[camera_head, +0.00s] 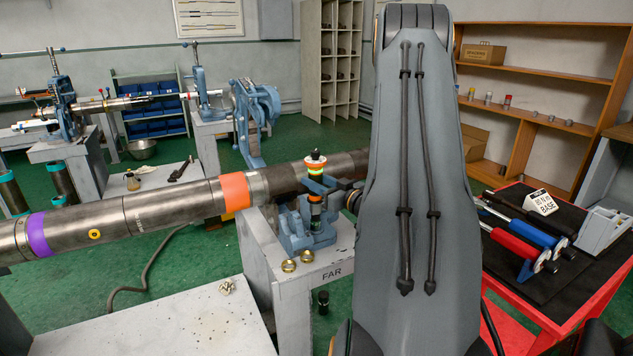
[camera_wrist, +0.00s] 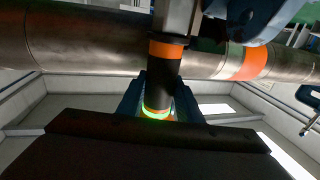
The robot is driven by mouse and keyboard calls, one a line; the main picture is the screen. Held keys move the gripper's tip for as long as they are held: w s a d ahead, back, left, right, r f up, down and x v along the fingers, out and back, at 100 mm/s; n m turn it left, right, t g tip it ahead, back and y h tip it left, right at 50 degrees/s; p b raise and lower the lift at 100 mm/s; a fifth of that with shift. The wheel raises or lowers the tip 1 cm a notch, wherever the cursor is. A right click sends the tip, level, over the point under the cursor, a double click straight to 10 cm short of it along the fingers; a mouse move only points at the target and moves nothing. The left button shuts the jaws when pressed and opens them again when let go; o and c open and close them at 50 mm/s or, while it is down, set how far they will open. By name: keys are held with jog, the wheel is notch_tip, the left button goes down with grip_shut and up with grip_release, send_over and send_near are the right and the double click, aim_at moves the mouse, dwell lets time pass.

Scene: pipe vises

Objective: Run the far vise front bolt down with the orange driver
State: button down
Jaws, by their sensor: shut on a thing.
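The orange driver (camera_head: 315,168) is upright over the far vise, with a dark top, orange bands and a bright green ring. My gripper (camera_head: 324,185) is shut around it. In the wrist view the driver (camera_wrist: 164,72) stands between my gripper's blue fingers (camera_wrist: 158,98), with its green ring glowing. The blue far vise (camera_head: 298,232) sits on a grey stand marked FAR (camera_head: 332,274), at the long pipe (camera_head: 160,207). The front bolt is hidden under the driver, so I cannot tell its seating or whether the tip touches it.
A pale table (camera_head: 185,325) stands at the front left. A red cart (camera_head: 545,315) at the right carries red and blue tools (camera_head: 530,240) and a BASE block (camera_head: 541,203). Other blue vises stand behind the pipe.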

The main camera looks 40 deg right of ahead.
aim_at(321, 168)
jog(key=shift+r+p, duration=1.8)
jog(key=shift+r, duration=0.75)
jog(key=shift+d, duration=0.1)
